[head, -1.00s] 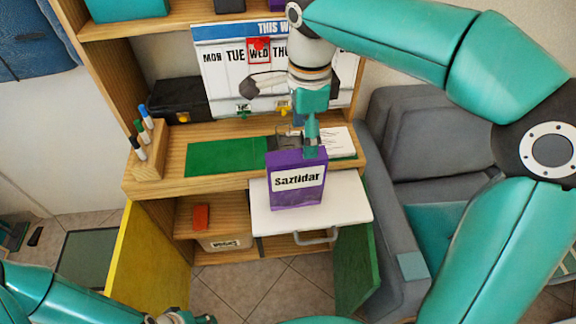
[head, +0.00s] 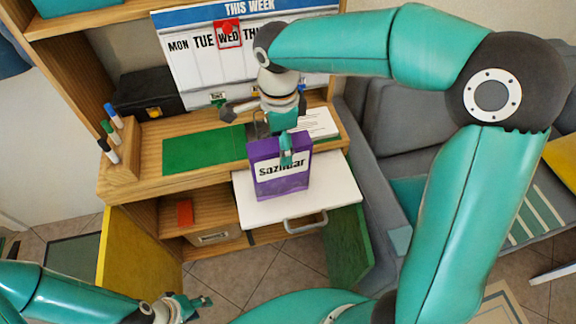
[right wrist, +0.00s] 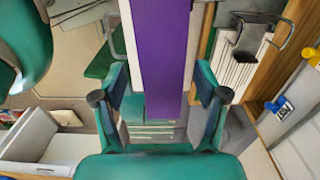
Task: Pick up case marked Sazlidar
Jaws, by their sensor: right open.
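The purple case marked Sazlidar (head: 265,183) stands upright on a white pulled-out board (head: 250,213); one finger crosses its label. My right gripper (head: 283,140) is above and at the case, with a teal finger in front of its face. In the right wrist view the purple case (right wrist: 162,50) runs between the two spread fingers of my right gripper (right wrist: 159,97), with gaps on both sides. The right gripper is open. My left gripper (head: 190,305) is low at the bottom left, away from the case; its jaw opening is unclear.
Behind are a green mat (head: 203,152), a week calendar (head: 190,75), a black box (head: 150,92) and a pen holder (head: 120,155). Yellow (head: 130,255) and green (head: 346,245) doors stand open below. A grey sofa (head: 400,130) is at the right.

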